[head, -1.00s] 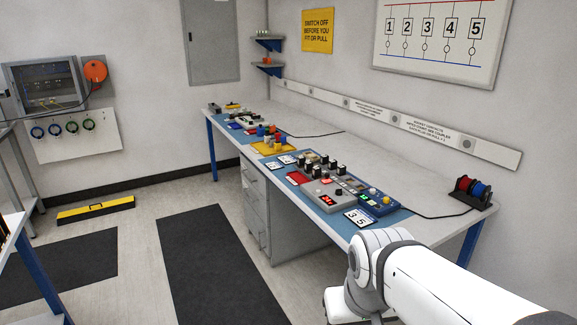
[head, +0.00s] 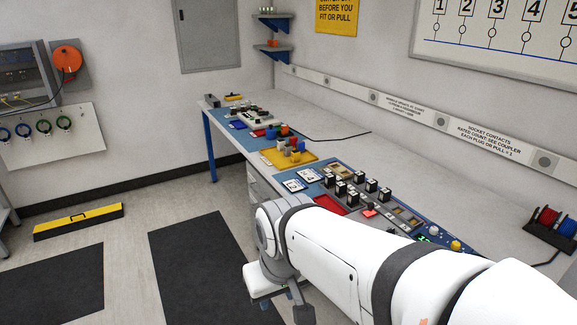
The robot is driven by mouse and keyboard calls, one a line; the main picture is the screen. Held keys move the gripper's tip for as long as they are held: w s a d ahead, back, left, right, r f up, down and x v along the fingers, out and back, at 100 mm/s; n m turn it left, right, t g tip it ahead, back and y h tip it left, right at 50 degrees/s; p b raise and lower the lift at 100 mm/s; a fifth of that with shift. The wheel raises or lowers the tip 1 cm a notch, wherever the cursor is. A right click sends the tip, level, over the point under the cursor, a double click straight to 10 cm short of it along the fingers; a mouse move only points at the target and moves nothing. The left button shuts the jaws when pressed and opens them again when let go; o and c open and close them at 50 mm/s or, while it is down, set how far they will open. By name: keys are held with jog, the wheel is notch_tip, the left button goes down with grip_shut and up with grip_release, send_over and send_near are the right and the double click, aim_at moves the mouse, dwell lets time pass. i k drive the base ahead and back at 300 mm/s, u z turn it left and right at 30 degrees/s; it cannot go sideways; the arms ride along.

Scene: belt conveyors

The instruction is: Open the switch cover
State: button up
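A control panel (head: 404,216) with several black switches, a small red lit part (head: 369,212) and coloured knobs sits on the workbench. I cannot tell which part is the switch cover. My white arm crosses the lower right of the head view and hides the near part of the panel. My arm's jointed bend is in front of the bench's near edge. My gripper's fingers do not show.
The workbench (head: 322,147) runs along the wall. A yellow tray (head: 272,157) with coloured parts and white number cards lie left of the panel. Red and blue reels (head: 549,217) stand at right. Dark mats (head: 195,260) and a yellow-topped bar (head: 80,219) lie on the floor.

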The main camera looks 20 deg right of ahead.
aim_at(370, 206)
jog(key=z, duration=0.45)
jog(key=i, duration=1.1)
jog(key=z, duration=0.75)
jog(key=k, duration=0.8)
jog(key=z, duration=0.2)
jog(key=i, duration=0.85)
jog(key=u, duration=0.05)
